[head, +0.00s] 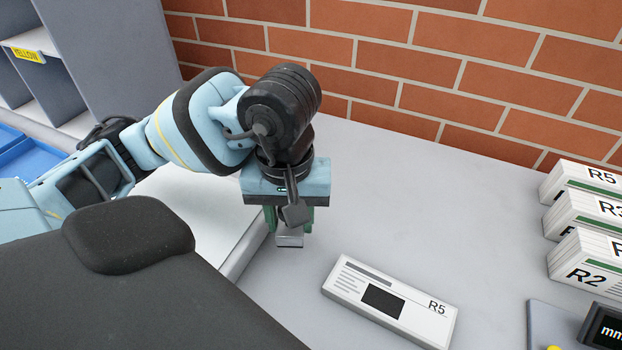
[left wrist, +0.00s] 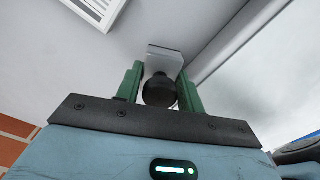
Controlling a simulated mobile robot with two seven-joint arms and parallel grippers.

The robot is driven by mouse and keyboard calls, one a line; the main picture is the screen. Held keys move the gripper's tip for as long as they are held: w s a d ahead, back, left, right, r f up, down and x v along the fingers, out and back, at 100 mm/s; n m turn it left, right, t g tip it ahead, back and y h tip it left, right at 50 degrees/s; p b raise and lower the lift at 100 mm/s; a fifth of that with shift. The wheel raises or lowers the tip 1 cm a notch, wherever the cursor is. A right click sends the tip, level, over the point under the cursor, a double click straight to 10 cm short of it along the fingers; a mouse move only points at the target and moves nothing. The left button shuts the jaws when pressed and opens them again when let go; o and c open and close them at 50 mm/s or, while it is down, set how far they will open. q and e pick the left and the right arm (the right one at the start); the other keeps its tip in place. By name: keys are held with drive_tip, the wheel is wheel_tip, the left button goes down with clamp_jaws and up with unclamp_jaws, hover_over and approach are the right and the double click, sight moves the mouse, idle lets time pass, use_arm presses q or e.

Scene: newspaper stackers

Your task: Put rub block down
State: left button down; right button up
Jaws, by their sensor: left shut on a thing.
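The rub block (head: 289,238) is a small light-grey block with a dark round knob. My left gripper (head: 289,220) points down and is shut on its knob. In the left wrist view the block (left wrist: 165,58) shows beyond the green fingers of my left gripper (left wrist: 160,88), with the dark knob (left wrist: 160,92) between them. The block is at or just above the grey table (head: 335,215); I cannot tell whether it touches. My right gripper is not in view.
A newspaper bundle marked R5 (head: 390,302) lies to the right of the block. More bundles (head: 585,215) stand at the far right, near a dark display (head: 604,328). A grey shelf (head: 50,65) stands at the left. A brick wall (head: 420,75) closes the back.

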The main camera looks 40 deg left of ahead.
use_arm(q)
drive_tip(key=w+a, duration=0.2)
drive_tip(key=w, duration=0.2)
drive_tip(key=w+a, duration=0.2)
drive_tip(key=w, duration=0.2)
drive_tip(key=w+a+f, duration=0.1)
drive_tip(key=w+a, duration=0.1)
drive_tip(key=w, duration=0.2)
drive_tip(key=shift+w+p, duration=0.15)
drive_tip(key=shift+p, duration=0.2)
wheel_tip(320, 180, down, 4)
drive_tip(key=shift+w+r, duration=0.1)
drive_tip(key=shift+r, duration=0.05)
drive_tip(key=c, duration=0.9)
unclamp_jaws()
drive_tip(key=shift+f, duration=0.2)
